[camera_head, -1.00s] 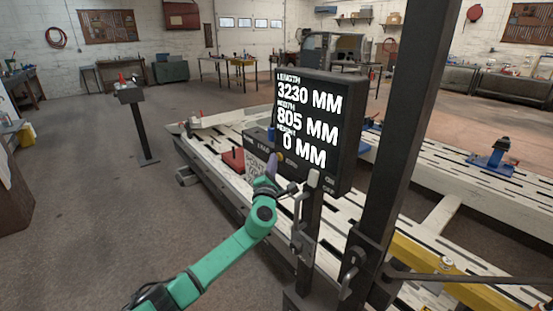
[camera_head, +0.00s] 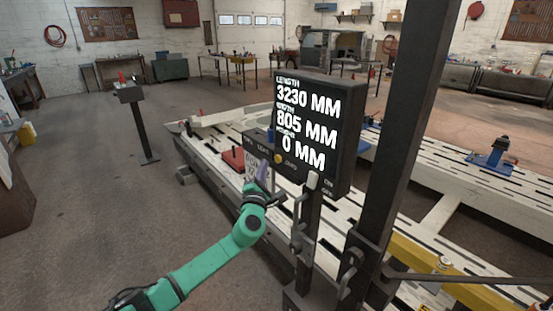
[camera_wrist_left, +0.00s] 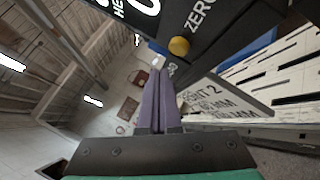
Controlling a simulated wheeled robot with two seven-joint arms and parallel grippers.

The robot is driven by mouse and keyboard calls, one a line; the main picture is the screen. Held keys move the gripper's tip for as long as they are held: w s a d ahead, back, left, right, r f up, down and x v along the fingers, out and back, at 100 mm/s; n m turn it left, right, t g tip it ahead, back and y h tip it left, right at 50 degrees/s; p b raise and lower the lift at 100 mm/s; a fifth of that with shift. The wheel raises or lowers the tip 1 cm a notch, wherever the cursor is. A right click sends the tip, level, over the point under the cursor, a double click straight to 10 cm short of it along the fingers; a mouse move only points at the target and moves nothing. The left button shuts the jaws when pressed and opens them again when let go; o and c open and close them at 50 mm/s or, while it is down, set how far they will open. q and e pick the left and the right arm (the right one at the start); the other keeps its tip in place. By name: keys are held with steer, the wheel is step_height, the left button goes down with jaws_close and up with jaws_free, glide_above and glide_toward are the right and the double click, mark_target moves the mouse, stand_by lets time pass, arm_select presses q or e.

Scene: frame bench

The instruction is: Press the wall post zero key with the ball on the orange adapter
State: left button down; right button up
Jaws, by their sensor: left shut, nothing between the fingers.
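The wall post's dark display (camera_head: 308,125) reads length 3230 mm, width 805 mm and 0 mm on the third line. A round yellow key (camera_head: 278,158) sits on its lower edge beside the word ZERO; it also shows in the left wrist view (camera_wrist_left: 179,46). My left gripper (camera_head: 262,166) is left of and a little below the key, apart from it. Its purple fingers (camera_wrist_left: 158,88) are shut with nothing between them, pointing up. I cannot make out an orange adapter or a ball in either view. My right gripper is not in view.
A printed plate (camera_wrist_left: 228,100) is close to the right of the fingers in the wrist view. A dark upright (camera_head: 397,140) and a yellow beam (camera_head: 425,262) stand right of the display. The slotted white bench (camera_head: 215,152) lies behind; open floor (camera_head: 90,215) is at left.

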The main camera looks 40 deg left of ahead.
arm_select(q)
steer(key=s, duration=0.1)
steer(key=s+a, duration=0.1)
steer(key=s, duration=0.1)
steer(key=shift+s+p, duration=0.1)
steer(key=shift+p, duration=0.3)
stand_by(0.5)
